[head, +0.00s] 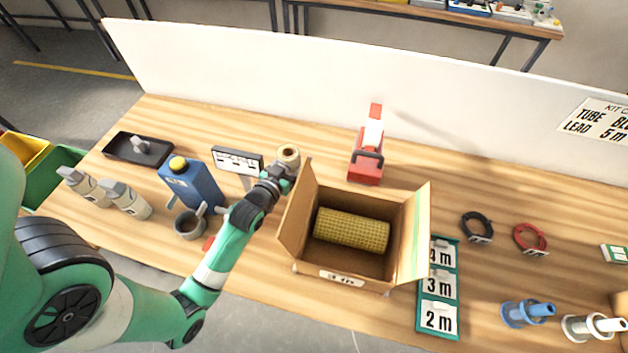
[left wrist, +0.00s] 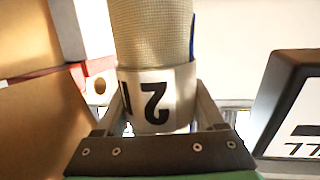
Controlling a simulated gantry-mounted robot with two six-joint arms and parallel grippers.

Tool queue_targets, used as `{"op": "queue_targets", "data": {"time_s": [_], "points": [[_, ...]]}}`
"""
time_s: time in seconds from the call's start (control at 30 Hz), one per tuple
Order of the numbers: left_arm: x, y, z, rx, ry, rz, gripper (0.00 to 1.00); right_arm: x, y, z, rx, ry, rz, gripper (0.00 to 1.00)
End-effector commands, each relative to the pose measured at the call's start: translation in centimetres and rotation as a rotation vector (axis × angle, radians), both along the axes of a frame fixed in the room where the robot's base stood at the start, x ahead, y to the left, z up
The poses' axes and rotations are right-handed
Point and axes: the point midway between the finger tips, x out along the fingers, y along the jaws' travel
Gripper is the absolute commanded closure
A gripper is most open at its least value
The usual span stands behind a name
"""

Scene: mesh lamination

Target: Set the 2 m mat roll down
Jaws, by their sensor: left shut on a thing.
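The 2 m mat roll (left wrist: 152,35) is a pale woven roll with a white band marked with an upside-down 2 in the left wrist view. My left gripper (left wrist: 165,115) is shut on it, one finger on each side of the band. In the head view the roll (head: 288,154) shows its round end with a brown core, just behind the open box's left rear corner. My left gripper (head: 284,172) is mostly hidden there by its own wrist. I cannot tell whether the roll touches the table. My right gripper is not in view.
An open cardboard box (head: 297,228) holds a yellow mesh roll (head: 351,229). A small sign (head: 237,160) and blue jug (head: 190,185) stand left of the gripper. A red tool (head: 368,160) stands behind the box. A green length board (head: 437,300) lies to its right.

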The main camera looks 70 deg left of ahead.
Motion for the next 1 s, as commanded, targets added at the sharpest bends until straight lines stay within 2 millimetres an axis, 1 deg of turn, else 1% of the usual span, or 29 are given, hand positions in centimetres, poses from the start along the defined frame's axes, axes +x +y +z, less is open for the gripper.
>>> {"op": "queue_targets", "data": {"time_s": [0.03,0.13,0.23,0.37,0.43,0.53,0.6,0.83,0.97,1.0], "points": [[0.0,0.0,-1.8,-0.002,0.004,0.0,0.97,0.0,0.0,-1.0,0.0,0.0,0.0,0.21],[0.0,0.0,-3.9,-0.001,0.003,0.0,0.97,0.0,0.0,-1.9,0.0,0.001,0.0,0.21],[0.0,0.0,-4.8,-0.001,0.001,0.0,0.97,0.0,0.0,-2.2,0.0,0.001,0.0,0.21],[0.0,0.0,-4.9,0.001,0.0,0.0,0.97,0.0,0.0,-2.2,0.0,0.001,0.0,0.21],[0.0,0.0,-5.7,0.001,0.001,0.0,0.97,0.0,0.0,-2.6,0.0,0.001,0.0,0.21],[0.0,0.0,-7.6,-0.001,0.002,0.0,0.97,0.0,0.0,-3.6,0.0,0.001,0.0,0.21],[0.0,0.0,-8.5,0.0,0.001,0.0,0.97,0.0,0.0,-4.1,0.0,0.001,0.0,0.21],[0.0,0.0,-8.4,0.001,-0.001,0.0,0.97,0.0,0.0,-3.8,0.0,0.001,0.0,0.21],[0.0,0.0,-8.9,0.001,-0.001,0.0,0.97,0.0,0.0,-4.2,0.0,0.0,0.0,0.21],[0.0,0.0,-8.9,-0.001,0.001,0.0,0.26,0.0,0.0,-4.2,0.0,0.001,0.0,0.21]]}}
